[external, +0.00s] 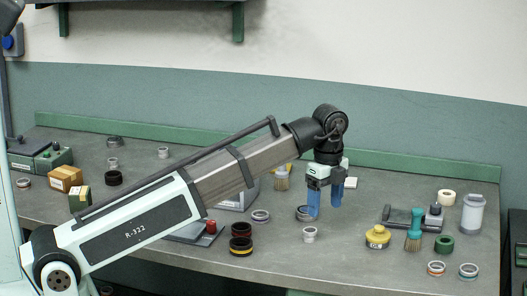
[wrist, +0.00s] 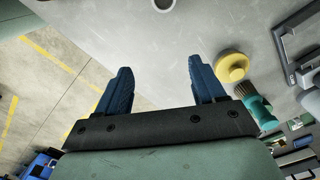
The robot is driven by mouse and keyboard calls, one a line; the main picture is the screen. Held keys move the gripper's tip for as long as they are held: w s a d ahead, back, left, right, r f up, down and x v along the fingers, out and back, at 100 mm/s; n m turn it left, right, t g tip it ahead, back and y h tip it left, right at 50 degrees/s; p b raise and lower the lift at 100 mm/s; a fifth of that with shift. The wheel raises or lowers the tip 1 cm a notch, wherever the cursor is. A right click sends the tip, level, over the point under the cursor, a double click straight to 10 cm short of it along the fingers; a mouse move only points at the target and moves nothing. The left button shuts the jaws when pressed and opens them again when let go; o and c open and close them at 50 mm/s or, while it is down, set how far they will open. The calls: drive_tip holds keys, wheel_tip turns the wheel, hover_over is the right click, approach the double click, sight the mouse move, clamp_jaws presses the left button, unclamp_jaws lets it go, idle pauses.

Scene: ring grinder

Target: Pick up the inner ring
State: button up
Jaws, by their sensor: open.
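Several small rings lie on the grey bench, and I cannot tell for sure which is the inner ring. A small silver ring (external: 309,234) lies in front of my gripper (external: 325,200). A darker-rimmed ring (external: 303,213) is partly hidden behind the near blue finger. Another silver ring (external: 260,216) lies to the left. My gripper points down, open, with nothing between its two blue fingers. In the wrist view, my gripper (wrist: 160,88) shows bare bench between its fingers, and a ring-like round part (wrist: 164,4) is cut off by the top edge.
A yellow tin (external: 377,238), a teal brush (external: 414,232) and a dark fixture (external: 402,216) stand to the right. Stacked black and yellow rings (external: 241,240) stand to the left. More rings (external: 468,271) lie near the right front edge. The tin also shows in the wrist view (wrist: 232,66).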

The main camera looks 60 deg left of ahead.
wheel_tip(320, 180, up, 3)
drive_tip(key=m, duration=0.2)
hover_over(310, 230)
drive_tip(key=shift+f, duration=6.85)
drive_tip(key=shift+c, duration=0.4)
drive_tip(key=c, duration=1.1)
drive_tip(key=shift+r, duration=0.15)
